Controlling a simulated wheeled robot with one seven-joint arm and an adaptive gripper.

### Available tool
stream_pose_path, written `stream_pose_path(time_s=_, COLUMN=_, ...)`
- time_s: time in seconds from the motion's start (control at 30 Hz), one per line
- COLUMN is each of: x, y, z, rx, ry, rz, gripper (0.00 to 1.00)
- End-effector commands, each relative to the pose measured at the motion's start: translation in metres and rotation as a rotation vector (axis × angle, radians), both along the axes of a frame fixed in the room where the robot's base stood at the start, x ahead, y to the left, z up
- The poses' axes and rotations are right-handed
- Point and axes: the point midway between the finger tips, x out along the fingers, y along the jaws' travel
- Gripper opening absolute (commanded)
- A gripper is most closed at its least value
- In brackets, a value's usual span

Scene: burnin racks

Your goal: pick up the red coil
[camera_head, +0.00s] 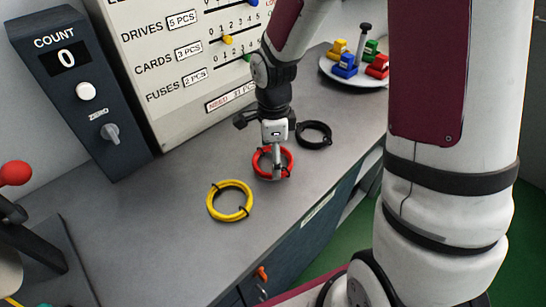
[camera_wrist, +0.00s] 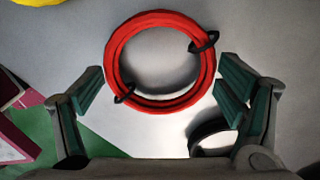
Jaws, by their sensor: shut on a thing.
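The red coil (camera_head: 291,158) is a ring with black ties, at the grey bench top below my gripper (camera_head: 277,170). In the wrist view the red coil (camera_wrist: 160,18) lies flat, filling most of the space between the two fingertips (camera_wrist: 161,80). My gripper points down and is shut on the red coil, a finger at each side. I cannot tell whether the coil is clear of the bench. The finger contact is not clearly seen.
A yellow coil (camera_head: 211,204) lies to the left and a black coil (camera_head: 329,133) to the right. A white plate (camera_head: 335,78) with coloured blocks stands at the back right. A count box (camera_head: 75,110) and a sliders panel (camera_head: 150,75) stand behind. The bench's front edge (camera_head: 300,222) is near.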

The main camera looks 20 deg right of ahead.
Motion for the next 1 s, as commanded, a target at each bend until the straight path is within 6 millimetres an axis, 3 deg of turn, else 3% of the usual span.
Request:
stream_pose_path(time_s=0.23, x=0.001, y=0.0, z=0.031, rx=-0.001, ry=-0.006, rz=-0.001, gripper=0.57)
stream_pose_path(time_s=0.7, x=-0.094, y=0.031, z=0.04, rx=0.0, ry=-0.003, rz=0.002, gripper=0.57)
stream_pose_path(time_s=0.93, x=-0.131, y=0.042, z=0.046, rx=0.0, ry=0.001, rz=0.002, gripper=0.57)
stream_pose_path(time_s=1.0, x=-0.13, y=0.042, z=0.046, rx=0.0, ry=0.001, rz=0.001, gripper=0.57)
